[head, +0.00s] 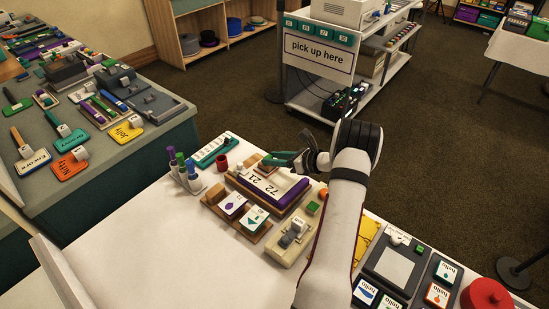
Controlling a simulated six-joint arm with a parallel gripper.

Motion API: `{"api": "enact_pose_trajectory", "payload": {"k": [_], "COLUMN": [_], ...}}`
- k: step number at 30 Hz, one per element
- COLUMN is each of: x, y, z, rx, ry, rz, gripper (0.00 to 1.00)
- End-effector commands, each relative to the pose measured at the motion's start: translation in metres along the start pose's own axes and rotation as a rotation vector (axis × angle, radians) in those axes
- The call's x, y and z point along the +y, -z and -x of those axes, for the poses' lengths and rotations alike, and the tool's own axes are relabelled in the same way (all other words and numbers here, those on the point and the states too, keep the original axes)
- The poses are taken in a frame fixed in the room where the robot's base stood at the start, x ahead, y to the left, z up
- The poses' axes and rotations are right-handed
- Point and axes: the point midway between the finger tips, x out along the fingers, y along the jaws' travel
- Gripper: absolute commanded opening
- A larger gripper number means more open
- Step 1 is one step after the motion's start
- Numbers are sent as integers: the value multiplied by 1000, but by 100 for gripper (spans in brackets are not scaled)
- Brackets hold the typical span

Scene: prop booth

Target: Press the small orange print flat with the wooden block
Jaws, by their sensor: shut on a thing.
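My gripper (278,159) reaches over the far part of the white table, near the stack of printing gear. Its fingers are small and partly hidden in the head view. A brown wooden block (250,161) shows at the tips, and the fingers appear shut on it. The contact faces are hidden. A small card with an orange drop and "hello" (437,295) lies flat at the lower right among similar cards, well apart from my gripper. I cannot tell whether its surface is flat or curled.
A marker holder (188,178) stands left. A grey plate (394,268) and red round tub (487,294) are right. The front-left white tabletop (140,250) is clear.

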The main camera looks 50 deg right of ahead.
Motion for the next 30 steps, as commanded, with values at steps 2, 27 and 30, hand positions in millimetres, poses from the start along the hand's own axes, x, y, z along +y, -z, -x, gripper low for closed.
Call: {"api": "enact_pose_trajectory", "payload": {"k": [2, 27, 30], "x": [1, 0, 0], "y": [3, -48, -52], "z": [-1, 23, 26], "rx": [6, 3, 3], "ry": [-2, -1, -1], "rz": [0, 2, 1], "gripper": [0, 0, 0]}}
